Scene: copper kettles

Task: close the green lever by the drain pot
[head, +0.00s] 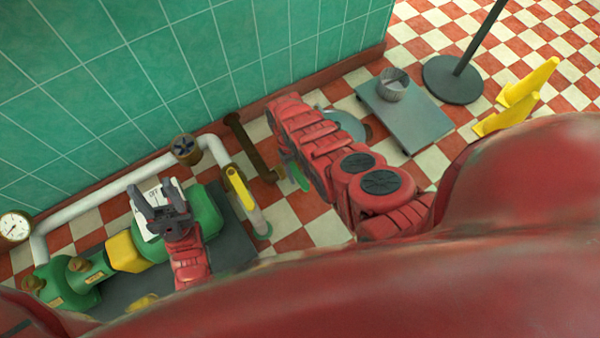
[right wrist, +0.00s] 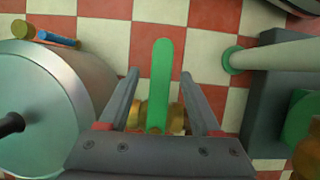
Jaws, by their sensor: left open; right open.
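The green lever (right wrist: 163,70) stands between the two fingers of my right gripper (right wrist: 160,76) in the right wrist view, above a brass valve body (right wrist: 176,118). The fingers are apart, one on each side of it; I cannot tell whether either touches it. A bit of green lever (head: 296,174) shows beside my right arm in the head view, where that arm hides my right gripper. The metal drain pot (right wrist: 68,72) is left of the lever in the right wrist view. My left gripper (head: 153,188) is open and empty over the green machine.
A green pump (head: 205,212), a white pipe (head: 110,188) with a yellow lever (head: 238,188), and a gauge (head: 14,228) line the tiled wall.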

